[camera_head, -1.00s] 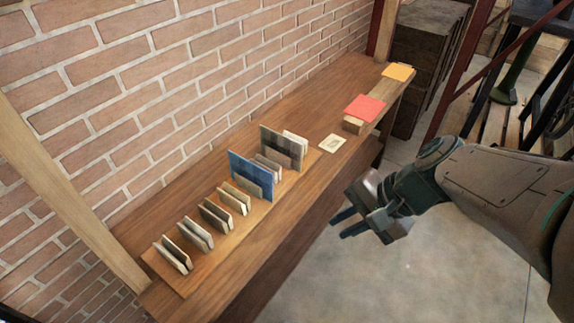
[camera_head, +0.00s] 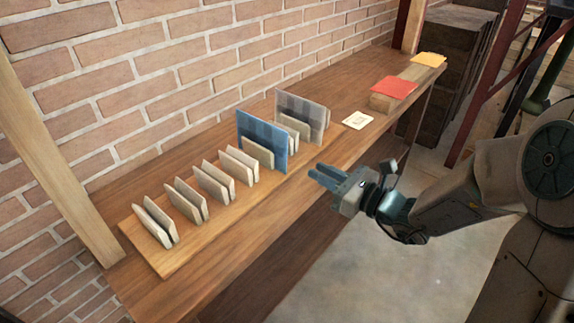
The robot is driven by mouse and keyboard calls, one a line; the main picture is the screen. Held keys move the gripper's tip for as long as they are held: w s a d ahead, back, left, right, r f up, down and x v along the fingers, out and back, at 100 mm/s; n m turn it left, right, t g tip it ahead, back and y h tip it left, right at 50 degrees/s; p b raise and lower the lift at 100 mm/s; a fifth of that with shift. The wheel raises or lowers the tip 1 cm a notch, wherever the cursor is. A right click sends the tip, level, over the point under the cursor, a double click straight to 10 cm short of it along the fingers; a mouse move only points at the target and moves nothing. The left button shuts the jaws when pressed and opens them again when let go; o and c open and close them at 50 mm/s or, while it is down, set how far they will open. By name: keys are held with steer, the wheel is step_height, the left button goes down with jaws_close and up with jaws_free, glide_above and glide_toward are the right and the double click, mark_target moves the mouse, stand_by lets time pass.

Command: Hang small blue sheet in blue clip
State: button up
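A blue checked sheet (camera_head: 249,127) stands upright among the pale paired plates of a wooden rack (camera_head: 165,263) on the shelf. One pale plate hides part of its face. It is the only blue sheet I see, and I cannot make out any blue clip. My gripper (camera_head: 323,173) is in front of the shelf, to the right of the blue sheet and apart from it. Its two dark blue-grey fingers point left towards the rack. They look parted and nothing shows between them.
A grey checked sheet (camera_head: 310,111) stands in the rack right of the blue one. Farther right on the shelf (camera_head: 335,150) lie a small pale card (camera_head: 358,120), a red sheet (camera_head: 394,87) on a block and yellow sheets (camera_head: 429,59). Brick wall backs the shelf.

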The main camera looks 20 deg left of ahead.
steer(key=shift+b+x, duration=0.7)
steer(key=shift+x, duration=4.3)
steer(key=shift+c, duration=0.5)
jaws_close()
steer(key=shift+r, duration=0.15)
step_height(320, 180, up, 7)
steer(key=p, duration=0.5)
steer(key=shift+p, duration=0.3)
steer(key=shift+d+r, duration=0.1)
steer(key=shift+r, duration=0.05)
